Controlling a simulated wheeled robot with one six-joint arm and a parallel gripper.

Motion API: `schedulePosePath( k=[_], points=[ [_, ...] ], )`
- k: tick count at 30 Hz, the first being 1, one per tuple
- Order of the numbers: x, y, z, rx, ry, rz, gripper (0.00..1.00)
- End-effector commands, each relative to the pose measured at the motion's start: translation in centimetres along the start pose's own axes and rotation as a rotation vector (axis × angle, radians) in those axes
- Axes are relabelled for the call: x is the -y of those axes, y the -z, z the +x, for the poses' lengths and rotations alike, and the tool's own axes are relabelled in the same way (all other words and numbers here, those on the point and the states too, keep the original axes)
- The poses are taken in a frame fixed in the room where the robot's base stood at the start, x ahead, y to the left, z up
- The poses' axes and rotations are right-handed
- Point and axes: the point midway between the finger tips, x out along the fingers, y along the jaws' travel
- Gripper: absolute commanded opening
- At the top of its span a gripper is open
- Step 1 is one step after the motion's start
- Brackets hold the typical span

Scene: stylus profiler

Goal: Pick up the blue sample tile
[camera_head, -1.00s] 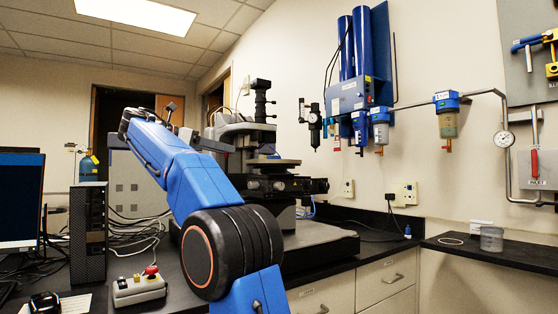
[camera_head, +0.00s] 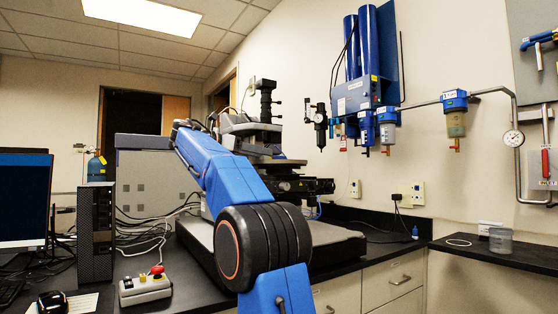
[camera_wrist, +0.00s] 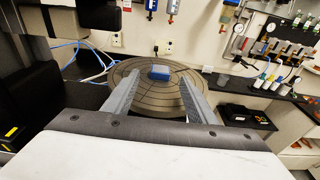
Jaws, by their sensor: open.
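The blue sample tile (camera_wrist: 159,73) lies on the round, grooved stage (camera_wrist: 150,105) in the wrist view, near the stage's far side. My gripper (camera_wrist: 154,85) is open, with its two grey fingers apart on either side in the picture. The tile shows between and beyond the fingertips, and nothing is held. I cannot tell the exact height of the fingers above the stage. In the head view, my blue arm reaches toward the profiler (camera_head: 262,130) and hides part of it. The tile and fingers cannot be made out there.
The dark microscope body stands close at left in the wrist view. A control box with a red button (camera_head: 145,287) and a computer tower (camera_head: 95,235) sit on the bench. Blue air filters (camera_head: 388,125) hang on the wall. A clear cup (camera_head: 500,240) stands on the right counter.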

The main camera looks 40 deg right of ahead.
Motion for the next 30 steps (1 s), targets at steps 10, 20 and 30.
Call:
schedulePosePath(
  k=[10,20,30],
  points=[
    [0.2,0.1,2.4,-0.001,0.002,0.0,0.52],
    [0.1,0.2,5.6,0.0,-0.001,0.001,0.52],
    [0.1,0.2,5.6,0.0,-0.001,0.0,0.09]
  ],
)
